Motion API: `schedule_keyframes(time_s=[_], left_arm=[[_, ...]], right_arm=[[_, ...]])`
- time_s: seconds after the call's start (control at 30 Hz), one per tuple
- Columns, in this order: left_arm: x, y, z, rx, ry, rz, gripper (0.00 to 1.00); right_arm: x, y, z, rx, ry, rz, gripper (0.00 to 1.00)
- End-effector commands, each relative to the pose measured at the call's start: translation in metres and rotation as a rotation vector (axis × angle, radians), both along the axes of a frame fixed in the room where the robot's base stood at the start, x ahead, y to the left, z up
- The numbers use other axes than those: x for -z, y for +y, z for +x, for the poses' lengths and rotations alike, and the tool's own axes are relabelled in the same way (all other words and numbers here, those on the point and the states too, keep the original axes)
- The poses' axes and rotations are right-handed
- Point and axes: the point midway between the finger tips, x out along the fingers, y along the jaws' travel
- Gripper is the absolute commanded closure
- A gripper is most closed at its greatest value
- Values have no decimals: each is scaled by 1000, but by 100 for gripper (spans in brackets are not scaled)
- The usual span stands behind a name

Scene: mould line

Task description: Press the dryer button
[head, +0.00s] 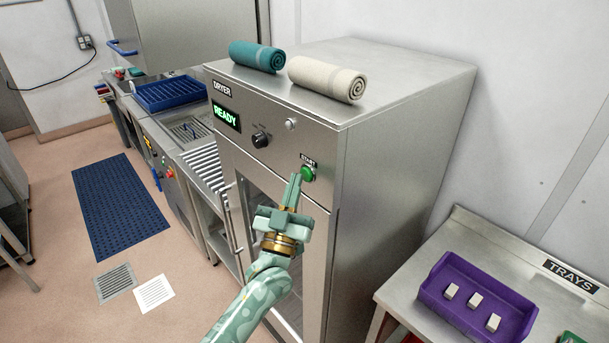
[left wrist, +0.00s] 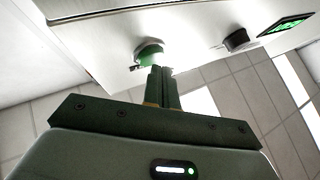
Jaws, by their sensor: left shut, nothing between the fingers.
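The dryer (head: 390,130) is a tall steel cabinet with a green READY display (head: 226,116) and a black knob (head: 260,139) on its front panel. Its green START button (head: 307,173) sits at the right of the panel; in the left wrist view the button (left wrist: 149,54) is just beyond my fingertips. My left gripper (head: 296,178) is shut and empty, with its fingertips close beside the button in the head view. I cannot tell whether they touch it. My right gripper is not in view.
Rolled teal (head: 257,56) and cream (head: 327,79) towels lie on the dryer. At right, a steel table holds a purple tray (head: 515,325) with several pale blocks. A counter with a blue rack (head: 170,93) stands left. A blue mat (head: 118,205) lies on open floor.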

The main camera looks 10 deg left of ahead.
Motion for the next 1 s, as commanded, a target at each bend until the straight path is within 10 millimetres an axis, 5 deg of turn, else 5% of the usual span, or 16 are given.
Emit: schedule_keyframes(time_s=[1.0], left_arm=[[0,-5,6,0,0,0,100]], right_arm=[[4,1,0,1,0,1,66]])
